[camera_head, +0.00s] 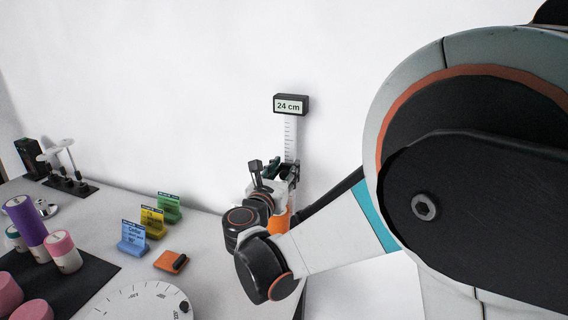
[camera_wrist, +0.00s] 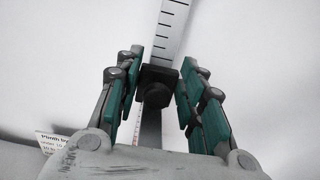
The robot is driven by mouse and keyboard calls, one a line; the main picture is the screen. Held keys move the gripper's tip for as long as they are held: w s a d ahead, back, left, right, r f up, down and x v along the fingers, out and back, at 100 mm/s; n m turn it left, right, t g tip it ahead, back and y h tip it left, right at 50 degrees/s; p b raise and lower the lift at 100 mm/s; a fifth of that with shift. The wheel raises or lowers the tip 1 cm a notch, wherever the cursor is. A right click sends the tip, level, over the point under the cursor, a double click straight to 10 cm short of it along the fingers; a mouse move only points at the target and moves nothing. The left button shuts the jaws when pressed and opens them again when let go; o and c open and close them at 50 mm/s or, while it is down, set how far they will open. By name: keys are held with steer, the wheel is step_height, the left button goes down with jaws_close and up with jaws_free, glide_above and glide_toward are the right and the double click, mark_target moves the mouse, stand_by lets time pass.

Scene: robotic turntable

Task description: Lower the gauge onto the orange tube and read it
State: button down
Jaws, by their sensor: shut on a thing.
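The gauge is an upright white scale (camera_head: 290,139) against the wall, topped by a dark display (camera_head: 291,105) reading "24 cm". Its dark sliding block (camera_wrist: 157,84) sits between my fingers in the wrist view. My gripper (camera_head: 287,172) is shut on that block, teal pads on either side of it; in the wrist view it also shows (camera_wrist: 160,92). I cannot tell whether the gauge touches the tube.
Blue (camera_head: 133,238), yellow (camera_head: 152,222) and green (camera_head: 169,208) sign cards stand on the table, with a small orange block (camera_head: 171,261) nearby. A white dial (camera_head: 143,304) is in front. Purple (camera_head: 25,220) and pink cylinders stand left. A white label (camera_wrist: 52,142) shows in the wrist view.

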step_height(320, 180, down, 6)
steer(key=b, duration=0.3)
steer(key=shift+r, duration=0.25)
steer(key=shift+s+f+b, duration=0.15)
steer(key=shift+f+b, duration=0.25)
steer(key=shift+f, duration=0.4)
steer(key=c, duration=1.4)
jaws_free()
steer(key=shift+r, duration=0.1)
